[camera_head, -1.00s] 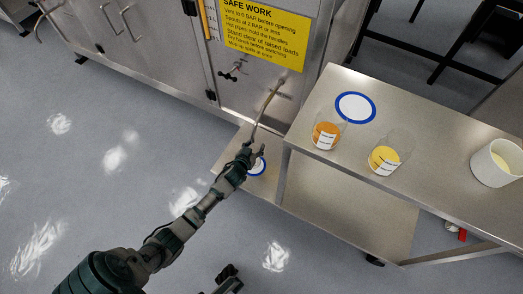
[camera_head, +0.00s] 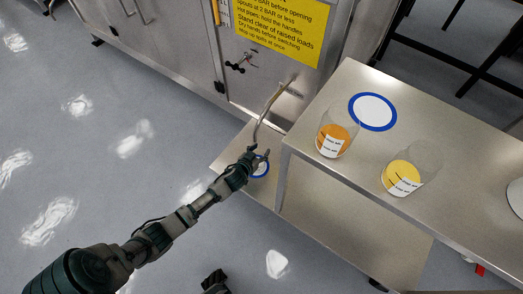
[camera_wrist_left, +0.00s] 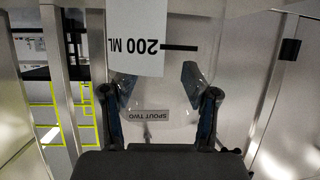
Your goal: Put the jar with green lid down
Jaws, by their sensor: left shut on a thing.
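My left gripper (camera_head: 258,158) is at the low plate beside the steel cabinet, by the lower end of a bent spout pipe (camera_head: 264,112). In the left wrist view, its fingers (camera_wrist_left: 158,85) are shut on a clear jar (camera_wrist_left: 180,72) with a white "200 ML" label. No green lid shows on it. A white disc with a blue ring (camera_head: 262,170) lies on the low plate, partly hidden by the gripper. I cannot tell whether the jar touches it. A dark part at the bottom edge of the head view may be my right gripper (camera_head: 215,282).
The steel table (camera_head: 325,105) at right holds a jar with orange contents (camera_head: 333,138), a jar with yellow contents (camera_head: 404,176) and an empty blue-ringed white disc (camera_head: 372,111). A white container (camera_head: 516,196) is cut off at the right edge. The floor at left is clear.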

